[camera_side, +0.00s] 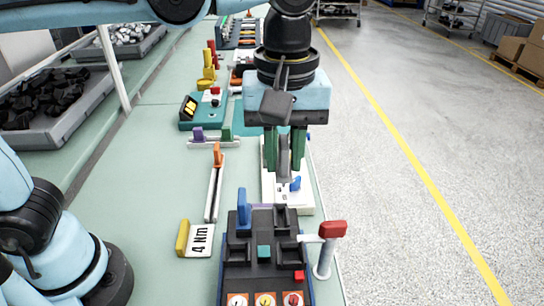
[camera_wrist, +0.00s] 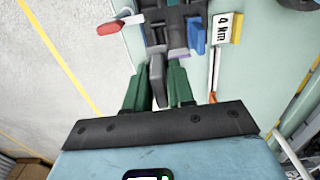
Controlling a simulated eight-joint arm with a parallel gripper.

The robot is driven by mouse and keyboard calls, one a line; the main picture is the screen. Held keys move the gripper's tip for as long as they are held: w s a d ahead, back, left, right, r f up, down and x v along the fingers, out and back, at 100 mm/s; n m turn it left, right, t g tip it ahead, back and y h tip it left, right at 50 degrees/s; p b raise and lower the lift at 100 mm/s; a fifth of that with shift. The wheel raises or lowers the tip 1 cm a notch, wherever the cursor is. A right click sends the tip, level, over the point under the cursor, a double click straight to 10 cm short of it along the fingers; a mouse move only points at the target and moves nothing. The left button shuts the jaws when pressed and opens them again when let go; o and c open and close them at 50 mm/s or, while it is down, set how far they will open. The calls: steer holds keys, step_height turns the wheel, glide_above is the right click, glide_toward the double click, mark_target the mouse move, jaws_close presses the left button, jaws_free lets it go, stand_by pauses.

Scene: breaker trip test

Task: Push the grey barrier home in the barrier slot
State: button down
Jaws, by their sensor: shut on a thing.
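My gripper (camera_side: 284,165) has green fingers and is shut on the grey barrier (camera_side: 285,150), a thin upright plate. In the wrist view, the grey barrier (camera_wrist: 157,82) shows between the green fingers (camera_wrist: 157,92). The barrier appears held just behind the fixture's far end, above a white board. Which opening is the barrier slot, I cannot tell.
A red-topped grey lever (camera_side: 325,245) stands right of the fixture, and a blue upright piece (camera_side: 243,210) at its far left corner. The white board (camera_side: 305,203) carries a blue knob (camera_side: 295,184). A tool marked 4 Nm (camera_side: 200,240) lies left. Grey bins line the left.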

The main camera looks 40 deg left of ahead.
steer(key=shift+f, duration=0.5)
steer(key=shift+f, duration=0.15)
steer(key=shift+f, duration=2.75)
steer(key=shift+f, duration=1.4)
steer(key=c, duration=0.9)
jaws_free()
step_height(320, 180, up, 12)
